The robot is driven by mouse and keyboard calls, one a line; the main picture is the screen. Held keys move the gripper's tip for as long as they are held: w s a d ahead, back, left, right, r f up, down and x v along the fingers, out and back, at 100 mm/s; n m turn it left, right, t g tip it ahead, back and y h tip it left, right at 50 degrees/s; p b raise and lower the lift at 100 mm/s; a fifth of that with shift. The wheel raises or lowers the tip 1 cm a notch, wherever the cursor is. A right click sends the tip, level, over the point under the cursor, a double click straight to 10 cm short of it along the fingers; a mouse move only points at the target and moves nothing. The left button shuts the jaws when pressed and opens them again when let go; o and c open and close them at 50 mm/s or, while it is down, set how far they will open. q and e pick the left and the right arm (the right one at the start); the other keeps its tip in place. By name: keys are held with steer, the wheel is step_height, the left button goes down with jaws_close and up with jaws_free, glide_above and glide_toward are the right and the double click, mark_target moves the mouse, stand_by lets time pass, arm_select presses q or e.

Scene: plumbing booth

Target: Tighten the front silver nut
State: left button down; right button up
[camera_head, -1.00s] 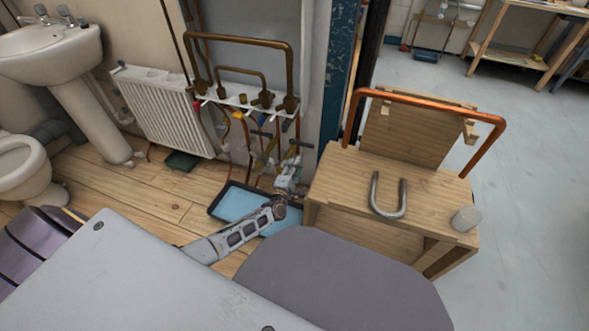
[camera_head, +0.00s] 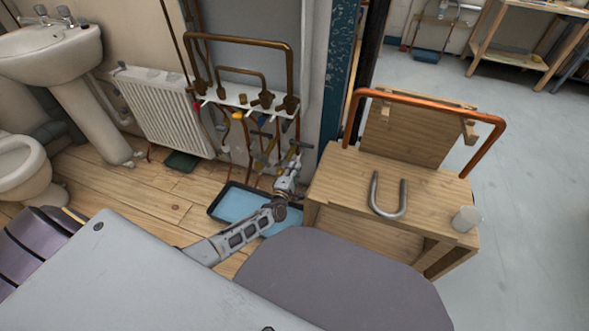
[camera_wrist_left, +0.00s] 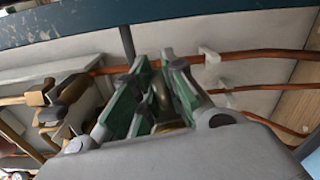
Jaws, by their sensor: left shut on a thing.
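My left gripper (camera_head: 291,166) is low in front of the valves and pipes under the white manifold board (camera_head: 232,101) in the head view. In the left wrist view, its green-padded fingers (camera_wrist_left: 152,92) are closed around a dark brassy part (camera_wrist_left: 161,92). Most of this part is hidden between the fingers, so I cannot tell exactly what it is. The front silver nut cannot be made out in either view. My right gripper is not in view.
A blue tray (camera_head: 236,204) lies on the floor below the pipes. A radiator (camera_head: 160,110) is on the left.

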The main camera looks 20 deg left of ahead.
arm_select(q)
steer(key=f+m, duration=0.1)
steer(key=m, duration=0.2)
steer(key=f+m, duration=0.1)
steer(key=m, duration=0.2)
steer(key=f+m, duration=0.2)
steer(key=m, duration=0.1)
steer(key=shift+s+a, duration=0.1)
steer(key=shift+a, duration=0.25)
stand_by(0.3)
steer(key=c, duration=1.5)
jaws_free()
steer(key=shift+o, duration=0.2)
steer(key=shift+a, duration=0.1)
steer(key=shift+r, duration=0.15)
